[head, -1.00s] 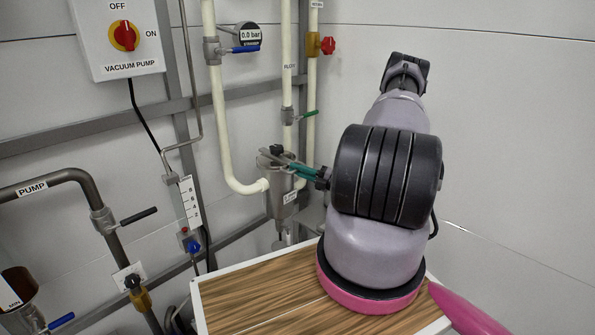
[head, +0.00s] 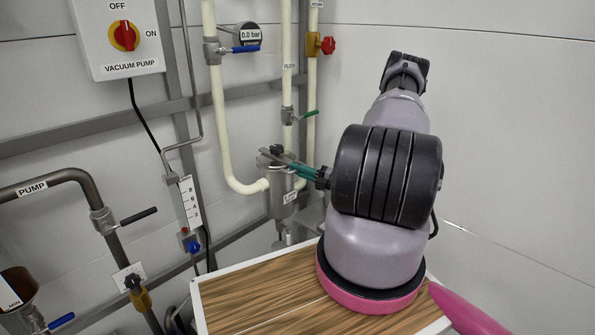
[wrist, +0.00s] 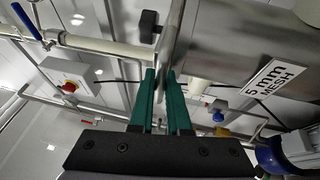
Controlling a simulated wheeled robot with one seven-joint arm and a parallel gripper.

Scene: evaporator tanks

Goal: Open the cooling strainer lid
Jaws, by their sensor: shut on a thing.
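The cooling strainer (head: 281,202) is a small metal canister on the white pipes, left of my arm in the head view. Its flat metal lid (head: 268,157) lies on top and carries a black knob (head: 276,150). In the wrist view the lid (wrist: 174,35) is a thin plate seen edge-on beside the strainer body (wrist: 215,40), with the knob (wrist: 148,27) on its other side. My gripper (head: 291,168) reaches the lid's rim from the right. Its green fingers (wrist: 161,72) are shut on the lid's edge. The exact contact is partly hidden.
A wooden-topped table (head: 265,290) stands below my arm. White pipes (head: 221,130) with a blue-handled valve and a gauge (head: 247,36) run beside the strainer. A red valve (head: 327,46) is above right. The wall at right is bare.

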